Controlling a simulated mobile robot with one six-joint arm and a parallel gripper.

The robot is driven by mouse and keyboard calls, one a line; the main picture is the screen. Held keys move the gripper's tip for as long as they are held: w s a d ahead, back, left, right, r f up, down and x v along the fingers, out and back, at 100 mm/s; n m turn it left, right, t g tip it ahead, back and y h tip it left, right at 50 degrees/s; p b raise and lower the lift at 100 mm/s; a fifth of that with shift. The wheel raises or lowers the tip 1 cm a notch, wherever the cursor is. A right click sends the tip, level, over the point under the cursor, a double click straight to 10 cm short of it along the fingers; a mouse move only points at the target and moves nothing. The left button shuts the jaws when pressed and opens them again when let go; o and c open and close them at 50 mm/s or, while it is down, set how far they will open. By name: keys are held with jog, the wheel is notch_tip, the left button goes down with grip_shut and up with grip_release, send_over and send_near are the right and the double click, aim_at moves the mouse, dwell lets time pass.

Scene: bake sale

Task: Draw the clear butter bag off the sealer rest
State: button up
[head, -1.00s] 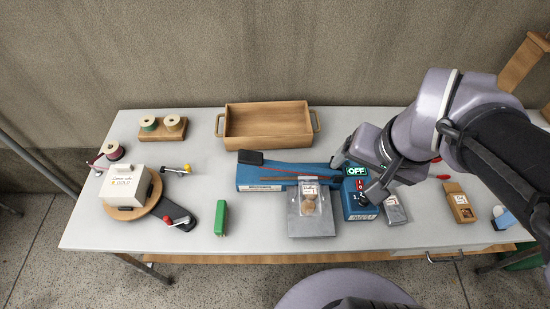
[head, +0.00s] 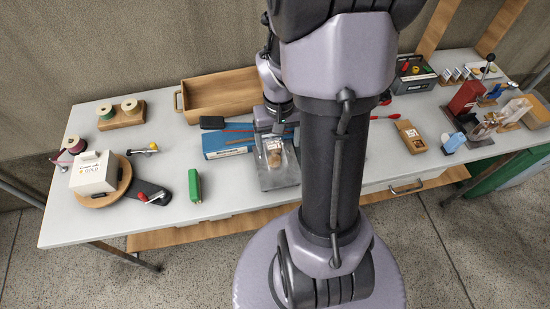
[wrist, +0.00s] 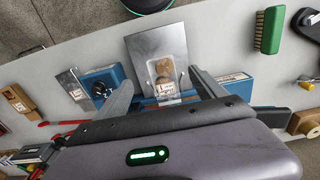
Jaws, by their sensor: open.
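The clear butter bag (head: 274,152), with brown pieces and a white label showing, lies on the grey metal rest (head: 280,178) at the front of the blue sealer (head: 228,143). It also shows in the wrist view (wrist: 162,72), flat on the rest (wrist: 146,46). My gripper (head: 276,138) is open above the sealer and bag. In the wrist view its fingers (wrist: 160,80) stand either side of the bag, with the bag's label end between them. I see no contact with the bag. My arm hides the sealer's right part in the head view.
In the wrist view, the blue control box (wrist: 102,82) and a grey labelled packet (wrist: 72,84) lie left of the rest. A wooden tray (head: 222,90) stands behind the sealer. A green brush (head: 195,186) lies left, with clear tabletop between.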

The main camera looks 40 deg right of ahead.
aim_at(278, 162)
notch_tip(278, 162, down, 9)
jog(key=b, duration=0.3)
jog(key=shift+f, duration=0.2)
jog(key=shift+c, duration=0.4)
jog(key=c, duration=0.9)
jog(key=shift+a, duration=0.1)
jog(key=shift+s+a+r+b, duration=0.1)
jog(key=shift+s+a+b, duration=0.1)
jog(key=shift+s+a, duration=0.5)
jog(key=shift+s+a+b, duration=0.2)
jog(key=shift+s+a, duration=0.1)
jog(key=shift+s, duration=0.7)
jog(key=shift+s+a+r+b, duration=0.1)
jog(key=shift+s+a+b, duration=0.1)
jog(key=shift+s+a, duration=0.5)
jog(key=shift+s+d, duration=0.15)
jog(key=shift+d, duration=0.05)
jog(key=o, duration=1)
